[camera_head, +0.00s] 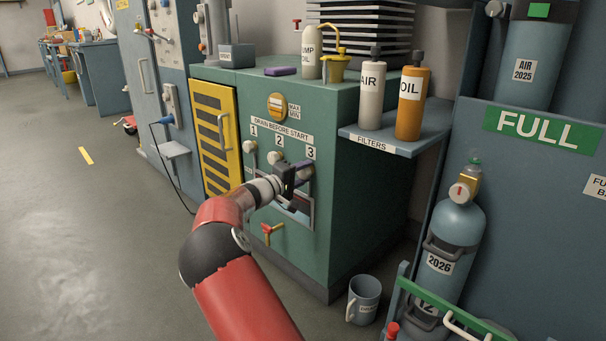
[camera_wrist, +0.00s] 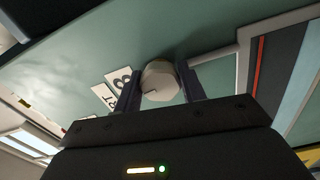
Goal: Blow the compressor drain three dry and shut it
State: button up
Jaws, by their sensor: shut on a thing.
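The compressor (camera_head: 352,225) is a green cabinet with a "DRAIN BEFORE START" label (camera_head: 282,131). Below it are small knobs numbered 1 (camera_head: 250,146), 2 (camera_head: 276,156) and 3. My gripper (camera_head: 303,172) is at drain three, under the number 3 (camera_head: 311,153), and covers most of its knob in the head view. In the wrist view, a pale faceted knob (camera_wrist: 158,82) sits between my two fingers, beside an upside-down label plate. My gripper is shut on this knob. Its exact turn, and any water or air coming out, cannot be told.
A red-handled valve (camera_head: 270,231) sits low on the cabinet front. A filters shelf (camera_head: 398,146) with two bottles juts out at right. A grey mug (camera_head: 364,299) and a gas cylinder (camera_head: 456,235) stand to the right.

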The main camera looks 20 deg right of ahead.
jog(key=shift+f+m, duration=0.1)
jog(key=shift+m, duration=0.7)
jog(key=o, duration=1)
jog(key=shift+c, duration=0.2)
jog(key=v, duration=0.8)
